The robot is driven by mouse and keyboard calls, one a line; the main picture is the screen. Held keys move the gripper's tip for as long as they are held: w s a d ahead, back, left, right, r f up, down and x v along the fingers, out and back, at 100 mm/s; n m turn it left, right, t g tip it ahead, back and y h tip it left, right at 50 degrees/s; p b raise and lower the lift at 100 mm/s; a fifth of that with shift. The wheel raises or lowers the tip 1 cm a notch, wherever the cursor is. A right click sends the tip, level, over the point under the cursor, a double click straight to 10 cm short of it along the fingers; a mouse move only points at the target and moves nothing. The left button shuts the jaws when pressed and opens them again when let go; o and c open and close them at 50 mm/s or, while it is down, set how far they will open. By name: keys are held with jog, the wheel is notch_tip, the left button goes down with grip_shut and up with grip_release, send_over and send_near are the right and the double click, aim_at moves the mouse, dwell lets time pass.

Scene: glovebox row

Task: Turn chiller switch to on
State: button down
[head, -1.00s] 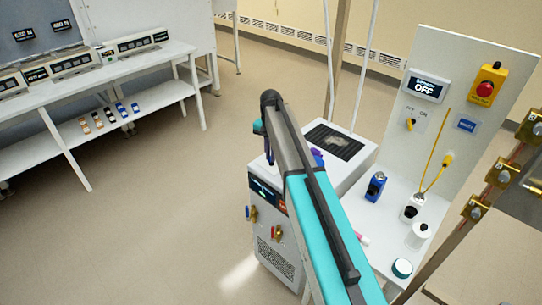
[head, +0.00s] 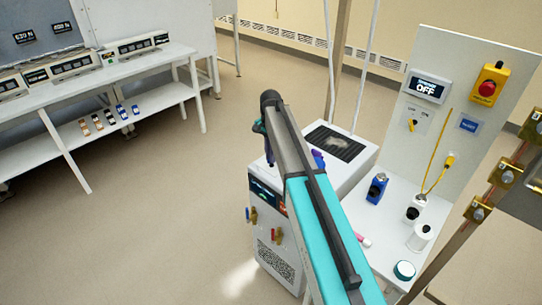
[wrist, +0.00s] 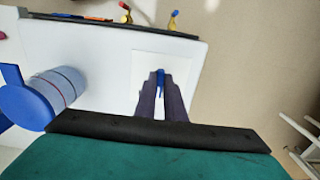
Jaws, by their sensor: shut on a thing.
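The chiller (head: 262,228) is the white box left of centre in the head view, with a dark display and valve handles on its front. In the wrist view its white surface (wrist: 100,50) fills the middle, with a paler square plate (wrist: 188,70) on it. My gripper (wrist: 161,84) is over this plate, its two dark purple fingers shut on a small blue piece, which looks like the chiller switch (wrist: 160,78). The fingers hide most of it, so its setting cannot be read. In the head view my gripper (head: 268,152) hangs at the chiller's near upper edge, partly behind my arm.
A blue-ended cylinder (wrist: 50,97) stands close left of my fingers. Red-yellow (wrist: 125,12) and blue (wrist: 172,20) valve handles stick out beyond the chiller's edge. A panel display (head: 430,86) reads OFF. The floor left of the chiller is clear.

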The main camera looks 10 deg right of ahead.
jog(key=c, duration=1.8)
grip_release()
jog(key=shift+c, duration=0.2)
jog(key=shift+r, duration=0.15)
notch_tip(320, 180, up, 14)
jog(key=b, duration=0.3)
jog(key=shift+f+b, duration=0.2)
jog(key=shift+b, duration=0.2)
